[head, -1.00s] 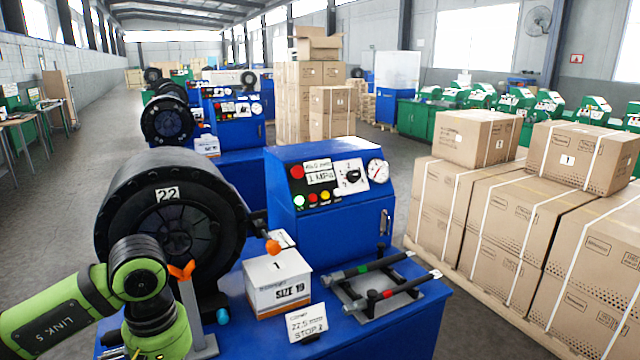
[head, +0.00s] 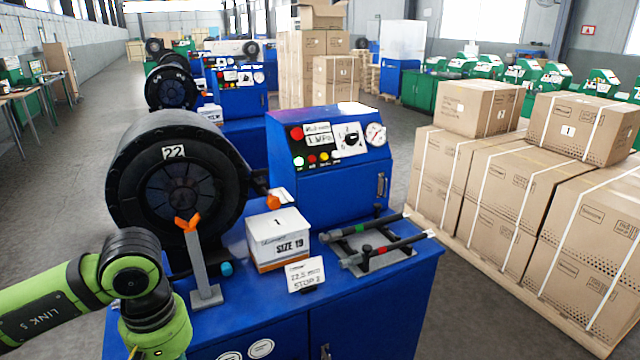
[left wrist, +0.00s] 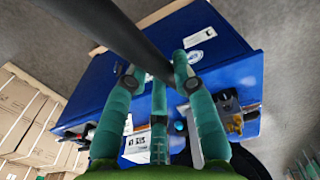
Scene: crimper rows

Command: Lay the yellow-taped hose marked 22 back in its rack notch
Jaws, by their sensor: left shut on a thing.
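My left gripper (left wrist: 160,76) is shut on a plain black hose (left wrist: 108,30) in the left wrist view. The hose runs from the top left to between the green fingers. No yellow tape or 22 mark shows on the visible part. My left gripper is out of the head view; only my arm shows there, at lower left. The hose rack (head: 378,262) stands on the blue bench (head: 375,310). It carries a green-taped hose (head: 368,229) and a red-taped hose (head: 390,248). My right gripper is not in view.
A black crimper head (head: 180,180) marked 22 stands left, with an orange-forked post (head: 193,260) before it. A SIZE 19 box (head: 277,238), a sign card (head: 305,275) and a blue control cabinet (head: 335,165) surround the rack.

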